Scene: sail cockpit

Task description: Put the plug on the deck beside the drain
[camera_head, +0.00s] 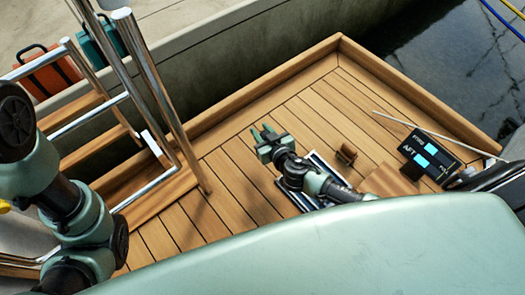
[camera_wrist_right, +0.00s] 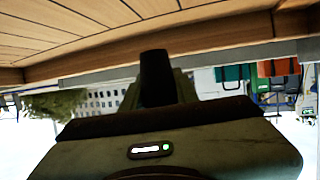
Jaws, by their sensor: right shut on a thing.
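My right gripper (camera_head: 267,137) is over the wooden deck (camera_head: 234,189), near the middle of the head view. In the right wrist view a dark, roughly cylindrical piece (camera_wrist_right: 157,76) stands between its green fingers, which are shut on it. This is likely the plug, but its shape is mostly unclear. In the head view the held piece is too small to make out. A pale-edged, dark panel (camera_head: 317,160) lies on the deck, partly hidden under my right arm; I cannot tell whether it is the drain. My left arm comes in at the left, with its gripper out of view.
A small brown fitting (camera_head: 346,153) stands on the deck right of my right gripper. A black box with cyan labels (camera_head: 430,158) and a thin pale rod (camera_head: 440,134) are further right. Steel rails (camera_head: 150,80) and wooden steps are at left. Deck planks left of the gripper are clear.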

